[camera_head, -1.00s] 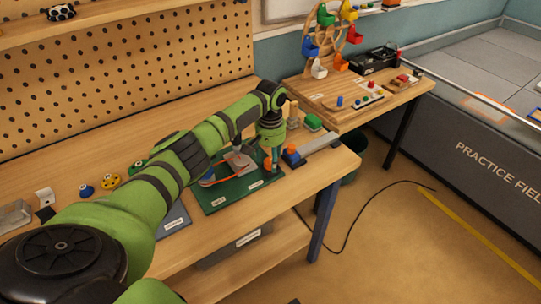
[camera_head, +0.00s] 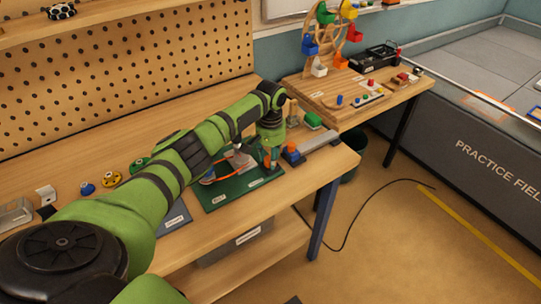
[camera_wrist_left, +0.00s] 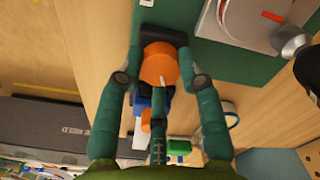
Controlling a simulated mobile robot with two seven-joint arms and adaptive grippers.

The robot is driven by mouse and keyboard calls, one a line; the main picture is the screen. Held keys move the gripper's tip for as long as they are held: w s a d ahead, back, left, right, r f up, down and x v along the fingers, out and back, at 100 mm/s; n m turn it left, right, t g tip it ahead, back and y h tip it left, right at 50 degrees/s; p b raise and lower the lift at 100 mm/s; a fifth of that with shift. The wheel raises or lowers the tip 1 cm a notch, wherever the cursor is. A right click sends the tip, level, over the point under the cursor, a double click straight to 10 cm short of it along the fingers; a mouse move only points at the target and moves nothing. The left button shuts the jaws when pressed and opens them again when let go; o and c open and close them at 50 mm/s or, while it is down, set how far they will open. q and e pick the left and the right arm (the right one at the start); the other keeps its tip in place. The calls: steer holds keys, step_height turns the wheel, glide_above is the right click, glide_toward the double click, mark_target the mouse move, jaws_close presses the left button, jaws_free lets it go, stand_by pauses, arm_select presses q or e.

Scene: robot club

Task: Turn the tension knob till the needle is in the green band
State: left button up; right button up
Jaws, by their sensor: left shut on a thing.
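The orange tension knob (camera_wrist_left: 158,64) shows in the left wrist view, with a small pale mark on its front edge. In the head view my left gripper (camera_head: 271,158) reaches down at the right end of the green board (camera_head: 220,194), largely covering the knob. The board also shows in the wrist view (camera_wrist_left: 200,52), with a pale plate, an orange-red band and a metal post. I cannot make out the needle or its green band. My right gripper is not in view.
A blue block with an orange top (camera_head: 291,153) and a grey bar (camera_head: 318,144) lie just right of the gripper. A green block (camera_head: 313,121) is behind. Yellow and blue wheels (camera_head: 111,178) lie to the left. The wooden bench (camera_head: 345,162) ends close by on the right.

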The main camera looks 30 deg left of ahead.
arm_select(q)
steer(key=m, duration=0.1)
steer(key=m+p, duration=0.1)
steer(key=m, duration=0.1)
steer(key=shift+w+r+m, duration=0.15)
steer(key=shift+r+m, duration=0.1)
steer(key=shift+m, duration=0.05)
steer(key=m+p, duration=0.1)
steer(key=m, duration=0.2)
steer(key=shift+m, duration=0.3)
steer(key=m, duration=0.4)
steer(key=shift+d+p, duration=0.15)
steer(key=shift+p, duration=0.15)
steer(key=shift+d+m, duration=0.1)
steer(key=shift+m, duration=2)
steer(key=shift+d, duration=0.1)
steer(key=o, duration=1.1)
steer(key=shift+f, duration=0.1)
steer(key=shift+o, duration=0.2)
steer(key=shift+d+f, duration=0.1)
